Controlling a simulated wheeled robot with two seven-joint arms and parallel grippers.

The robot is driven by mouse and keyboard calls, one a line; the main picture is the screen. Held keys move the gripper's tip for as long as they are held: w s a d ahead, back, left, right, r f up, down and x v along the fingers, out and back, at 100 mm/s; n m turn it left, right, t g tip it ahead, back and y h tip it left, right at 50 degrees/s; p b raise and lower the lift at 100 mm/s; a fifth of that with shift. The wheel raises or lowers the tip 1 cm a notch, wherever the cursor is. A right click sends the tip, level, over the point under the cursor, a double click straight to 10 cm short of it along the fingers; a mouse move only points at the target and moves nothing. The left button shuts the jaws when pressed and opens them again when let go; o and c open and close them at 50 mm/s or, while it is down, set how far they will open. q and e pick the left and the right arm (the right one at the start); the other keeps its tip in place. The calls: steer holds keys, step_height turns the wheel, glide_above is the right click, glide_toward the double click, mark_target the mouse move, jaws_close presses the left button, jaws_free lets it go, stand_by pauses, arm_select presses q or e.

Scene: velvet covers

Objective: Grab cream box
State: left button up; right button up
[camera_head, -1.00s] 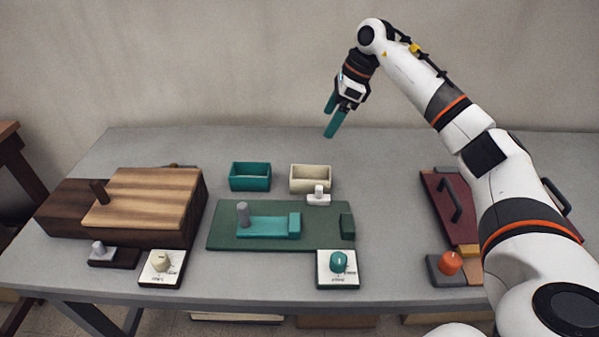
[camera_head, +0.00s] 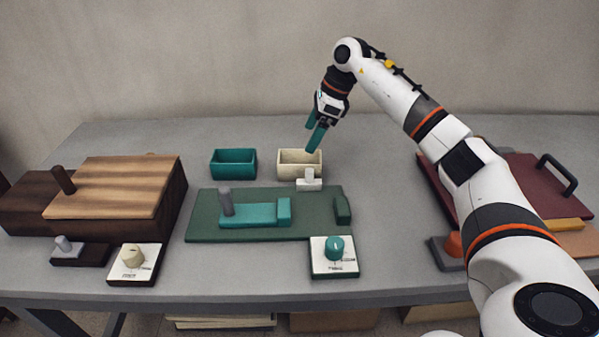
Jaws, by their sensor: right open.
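The cream box (camera_head: 291,169) is a small open-topped box standing on the grey table, right of a teal box of like shape. My right gripper (camera_head: 313,138) is open, with teal fingers pointing down. Its fingertips overlap the back right of the cream box in the picture; whether they touch it cannot be told. Nothing shows between the fingers. My left gripper is not in view.
The teal box (camera_head: 233,163) stands beside the cream box. A small white block with a knob (camera_head: 309,184) sits just in front. A green board (camera_head: 205,222), a white dial box (camera_head: 334,257), a wooden box (camera_head: 115,185) and a maroon panel (camera_head: 528,180) occupy the table (camera_head: 395,262).

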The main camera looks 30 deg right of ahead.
mark_target(299, 162)
steer(key=x, duration=0.4)
steer(key=shift+a+f, duration=0.1)
steer(key=shift+f, duration=0.25)
steer(key=x, duration=0.4)
steer(key=shift+f+b, duration=0.3)
steer(key=shift+f, duration=0.45)
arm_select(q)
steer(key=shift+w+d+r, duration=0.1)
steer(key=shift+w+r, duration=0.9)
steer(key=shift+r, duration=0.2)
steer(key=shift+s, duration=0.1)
arm_select(e)
steer(key=shift+f, duration=0.2)
steer(key=shift+c, duration=0.4)
steer(key=c, duration=1)
